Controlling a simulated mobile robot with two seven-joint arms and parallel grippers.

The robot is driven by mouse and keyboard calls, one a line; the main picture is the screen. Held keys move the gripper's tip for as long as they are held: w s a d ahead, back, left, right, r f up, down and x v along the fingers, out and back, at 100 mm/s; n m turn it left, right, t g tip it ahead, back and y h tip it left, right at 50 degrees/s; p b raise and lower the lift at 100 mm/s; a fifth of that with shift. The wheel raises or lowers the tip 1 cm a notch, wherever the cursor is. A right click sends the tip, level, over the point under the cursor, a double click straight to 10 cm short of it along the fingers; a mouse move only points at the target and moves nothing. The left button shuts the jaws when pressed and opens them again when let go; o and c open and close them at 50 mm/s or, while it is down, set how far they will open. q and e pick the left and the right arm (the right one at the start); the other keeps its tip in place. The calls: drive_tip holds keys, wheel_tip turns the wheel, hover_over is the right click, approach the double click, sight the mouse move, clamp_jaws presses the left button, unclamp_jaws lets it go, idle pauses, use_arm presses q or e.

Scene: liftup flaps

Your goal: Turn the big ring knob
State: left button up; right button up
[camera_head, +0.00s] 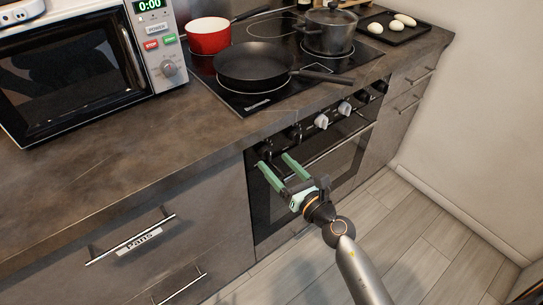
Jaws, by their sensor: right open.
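A row of several knobs runs along the oven's front panel below the cooktop. Two are light grey, one (321,121) near the middle and one (345,107) to its right; the others are dark, including one (294,132) left of the grey pair. Labels are too small to read, so I cannot tell which is the big ring knob. My right gripper (274,161) is open and empty, its green fingers pointing at the panel's left end, near the leftmost dark knob (265,150). Contact cannot be made out. My left gripper is out of view.
The cooktop (257,104) carries a black frying pan (252,65), a red pan (208,38) and a lidded pot (328,32). A microwave (75,70) stands at left. A drawer handle (130,240) projects below the counter. The floor (420,235) at right is clear.

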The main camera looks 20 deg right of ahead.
sight(270, 157)
drive_tip(key=shift+x, duration=1.5)
clamp_jaws()
